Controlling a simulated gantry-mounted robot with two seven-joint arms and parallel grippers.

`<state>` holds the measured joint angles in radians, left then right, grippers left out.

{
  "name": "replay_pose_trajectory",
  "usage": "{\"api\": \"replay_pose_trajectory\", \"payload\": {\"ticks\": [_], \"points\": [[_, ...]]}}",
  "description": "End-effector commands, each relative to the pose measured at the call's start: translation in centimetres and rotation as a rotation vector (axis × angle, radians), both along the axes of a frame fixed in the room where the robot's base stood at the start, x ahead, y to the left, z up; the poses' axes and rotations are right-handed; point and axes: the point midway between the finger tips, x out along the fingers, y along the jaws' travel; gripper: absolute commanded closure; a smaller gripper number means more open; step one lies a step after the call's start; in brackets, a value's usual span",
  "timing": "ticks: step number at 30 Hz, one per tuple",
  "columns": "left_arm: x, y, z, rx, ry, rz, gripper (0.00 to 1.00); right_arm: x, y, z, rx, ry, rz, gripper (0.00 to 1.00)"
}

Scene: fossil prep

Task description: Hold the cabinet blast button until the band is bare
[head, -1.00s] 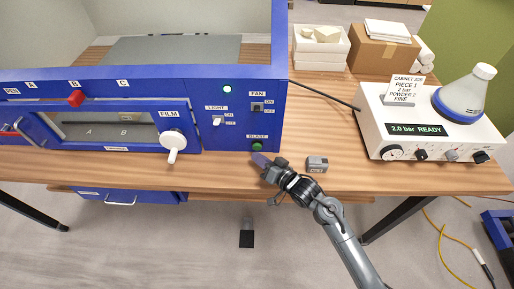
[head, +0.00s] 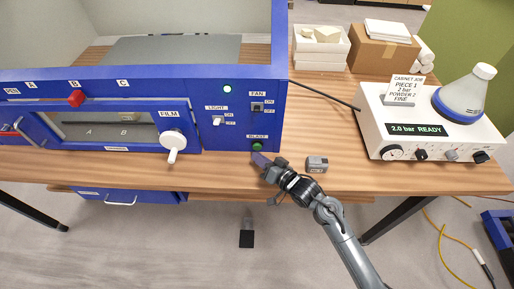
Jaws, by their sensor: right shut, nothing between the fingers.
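The blue cabinet (head: 215,135) stands on the wooden bench at the left. Its green blast button (head: 257,147) is low on the right of the front panel, under the label BLAST. My right gripper (head: 257,157) is shut and empty, its tips just below the button at the panel's lower edge. I cannot tell whether the tips touch the button. Inside the cabinet window (head: 105,131) the marks A and B show, but no band can be made out. My left gripper is not in view.
A white unit (head: 425,128) at the right reads 2.0 bar READY and carries a job card (head: 403,89) and a flask (head: 464,95). A small grey box (head: 317,164) sits on the bench right of my gripper. A film knob (head: 172,141) juts from the cabinet front.

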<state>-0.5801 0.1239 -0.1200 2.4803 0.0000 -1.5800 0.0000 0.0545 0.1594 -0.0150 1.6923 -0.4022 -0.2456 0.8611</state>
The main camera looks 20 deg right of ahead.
Motion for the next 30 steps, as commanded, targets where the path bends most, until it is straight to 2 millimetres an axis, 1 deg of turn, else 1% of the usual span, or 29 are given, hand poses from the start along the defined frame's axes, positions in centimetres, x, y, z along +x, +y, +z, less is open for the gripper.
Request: {"api": "replay_pose_trajectory", "payload": {"ticks": [12, 30], "points": [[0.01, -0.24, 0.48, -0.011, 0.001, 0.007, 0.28, 0.79, -0.35, 0.04, 0.000, 0.000, 0.000, 1.00], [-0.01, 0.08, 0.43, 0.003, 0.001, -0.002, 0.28, 0.96, -0.43, -0.01, 0.000, 0.000, 0.000, 1.00]]}}
